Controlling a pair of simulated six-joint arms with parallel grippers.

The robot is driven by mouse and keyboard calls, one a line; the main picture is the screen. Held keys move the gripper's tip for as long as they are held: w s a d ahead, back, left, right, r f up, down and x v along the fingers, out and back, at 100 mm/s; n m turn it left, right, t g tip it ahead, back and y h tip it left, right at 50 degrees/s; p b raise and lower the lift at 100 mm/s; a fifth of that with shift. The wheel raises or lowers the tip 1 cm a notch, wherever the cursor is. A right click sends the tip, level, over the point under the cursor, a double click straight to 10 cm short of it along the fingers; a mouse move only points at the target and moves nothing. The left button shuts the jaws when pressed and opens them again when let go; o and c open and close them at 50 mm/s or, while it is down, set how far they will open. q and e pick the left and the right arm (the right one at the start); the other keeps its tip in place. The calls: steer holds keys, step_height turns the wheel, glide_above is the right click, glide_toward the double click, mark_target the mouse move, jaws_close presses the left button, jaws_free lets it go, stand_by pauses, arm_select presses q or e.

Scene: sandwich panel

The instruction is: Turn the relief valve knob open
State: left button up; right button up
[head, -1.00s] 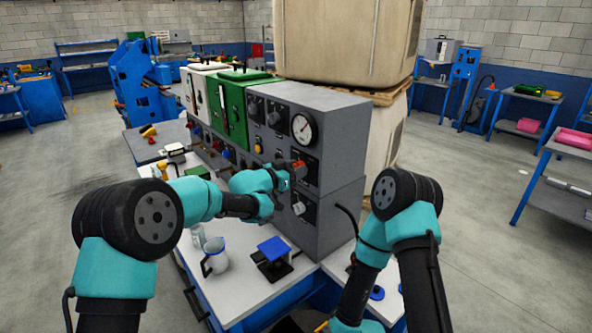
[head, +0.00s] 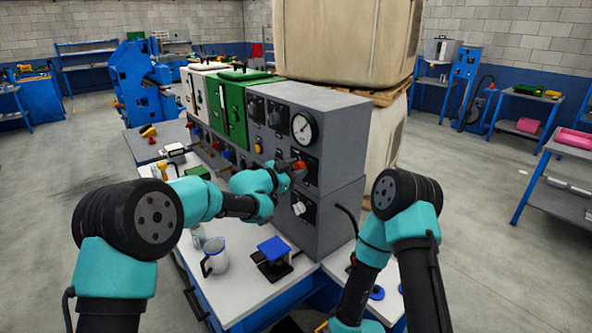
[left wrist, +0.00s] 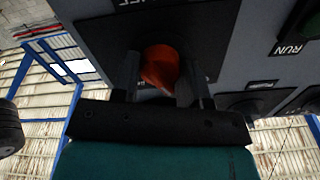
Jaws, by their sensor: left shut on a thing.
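The orange-red knob (head: 299,164) sits on the front of the grey panel (head: 340,150), below the round gauge (head: 304,128). My left gripper (head: 291,170) reaches it from the left. In the left wrist view the knob (left wrist: 160,66) lies between the two dark fingers of my left gripper (left wrist: 160,80), which is shut on it. The fingers hide the knob's sides, and the knob's exact angle is hard to read. My right arm stands at the right, and its gripper is out of view.
A light grey knob (head: 299,208) is on the panel just below. A metal jug (head: 215,258) and a blue-topped block (head: 272,247) stand on the bench.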

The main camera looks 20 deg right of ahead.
arm_select(q)
steer(key=m, duration=1.4)
stand_by(0.6)
steer(key=o, duration=0.9)
steer(key=shift+a, duration=0.1)
steer(key=v, duration=1.7)
steer(key=shift+a, duration=0.15)
